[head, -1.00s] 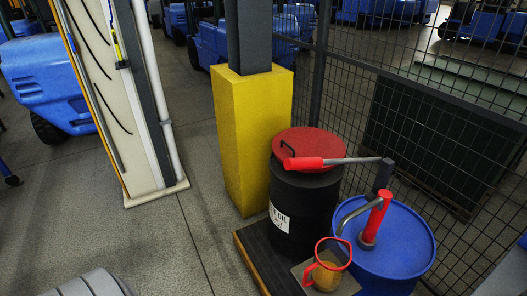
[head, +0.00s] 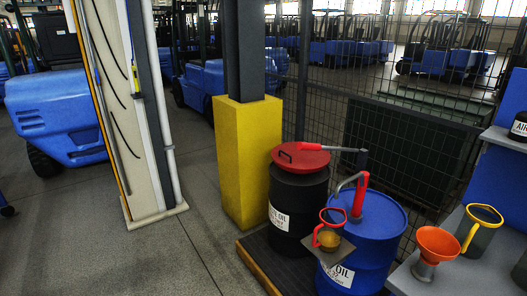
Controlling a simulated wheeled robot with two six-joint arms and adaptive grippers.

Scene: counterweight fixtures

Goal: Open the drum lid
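A black drum (head: 300,206) with a white label stands on a low dark platform beside the yellow post base. Its red lid (head: 299,157) lies flat on top and looks closed. A dark handle (head: 286,156) shows on the left of the lid. The red grip of a pump lever (head: 298,146) reaches over the lid from the right. Neither of my grippers is in view.
A blue drum (head: 374,235) with a red hand pump (head: 359,195) stands close at the right, a jug (head: 329,237) before it. A yellow post base (head: 247,160) and mesh fence stand behind. A shelf at right holds an orange funnel (head: 438,244).

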